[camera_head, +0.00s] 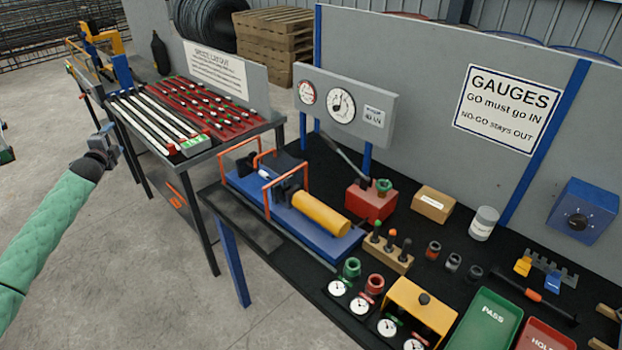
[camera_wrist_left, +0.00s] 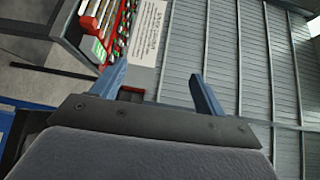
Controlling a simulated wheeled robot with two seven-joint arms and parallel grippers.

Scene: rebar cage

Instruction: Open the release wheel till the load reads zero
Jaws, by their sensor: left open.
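The red pump (camera_head: 370,203) stands on the black bench, with a dark lever slanting up from it. A small green wheel (camera_head: 383,187) sits on its top and looks like the release wheel. The grey gauge panel (camera_head: 380,97) behind carries two round dials and a small load display (camera_head: 374,117), whose figures are too small to read surely. My left gripper (camera_head: 105,130) is far left of the pump, out over the floor beside the other table. In the left wrist view its two blue-grey fingers (camera_wrist_left: 160,82) are apart with nothing between them. My right gripper is out of view.
A blue press with a yellow cylinder (camera_head: 320,213) and orange hoops stands left of the pump. A wooden block with several knobs (camera_head: 388,251) and a cardboard box (camera_head: 433,204) are close by. A table of bars (camera_head: 180,115) stands at left. Open floor lies in front.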

